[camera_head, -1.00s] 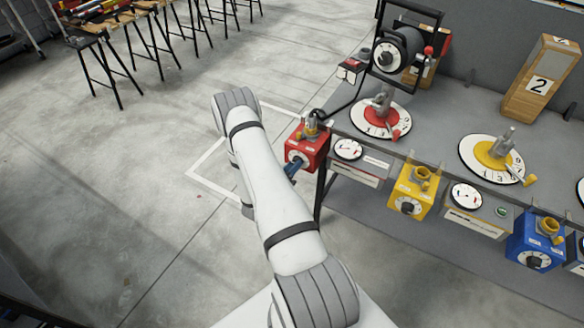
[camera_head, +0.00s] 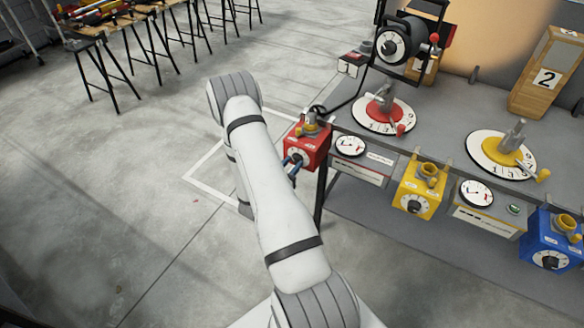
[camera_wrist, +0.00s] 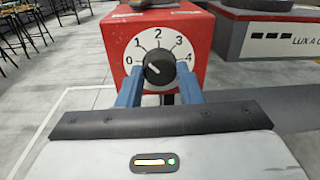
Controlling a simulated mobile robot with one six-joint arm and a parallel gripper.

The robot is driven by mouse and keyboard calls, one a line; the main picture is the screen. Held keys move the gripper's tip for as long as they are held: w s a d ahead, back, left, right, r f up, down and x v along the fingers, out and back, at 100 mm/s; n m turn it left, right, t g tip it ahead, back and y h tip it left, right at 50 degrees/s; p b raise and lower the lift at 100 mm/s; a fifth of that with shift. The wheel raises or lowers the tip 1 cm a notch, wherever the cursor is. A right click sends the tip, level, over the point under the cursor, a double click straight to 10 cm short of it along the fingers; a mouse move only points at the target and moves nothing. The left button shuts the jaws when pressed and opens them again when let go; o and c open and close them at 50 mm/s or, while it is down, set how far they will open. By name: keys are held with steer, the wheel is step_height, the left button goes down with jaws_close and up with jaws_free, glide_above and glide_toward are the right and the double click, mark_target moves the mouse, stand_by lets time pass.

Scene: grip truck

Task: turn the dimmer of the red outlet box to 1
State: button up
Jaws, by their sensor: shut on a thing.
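The red outlet box (camera_head: 310,145) is mounted at the left end of the bench. In the wrist view, the red outlet box (camera_wrist: 196,30) shows a white dial (camera_wrist: 160,43) numbered 0 to 4. Its black dimmer knob (camera_wrist: 160,68) has a light pointer mark aimed up and left, apparently between 0 and 1. My gripper (camera_wrist: 160,76) has its blue fingers on either side of the knob and is shut on it. In the head view, my gripper (camera_head: 295,161) is at the box front, partly hidden by my arm.
A yellow outlet box (camera_head: 420,190) and a blue one (camera_head: 553,240) hang farther right along the bench edge. A gauge panel (camera_head: 360,160) sits just right of the red box. Open floor lies to the left.

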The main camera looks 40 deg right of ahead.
stand_by(0.3)
steer(key=shift+a, duration=0.1)
steer(key=o, duration=1)
steer(key=shift+c, duration=0.2)
steer(key=b+v, duration=0.1)
steer(key=v, duration=0.6)
steer(key=shift+a, duration=0.35)
steer(key=shift+s, duration=0.15)
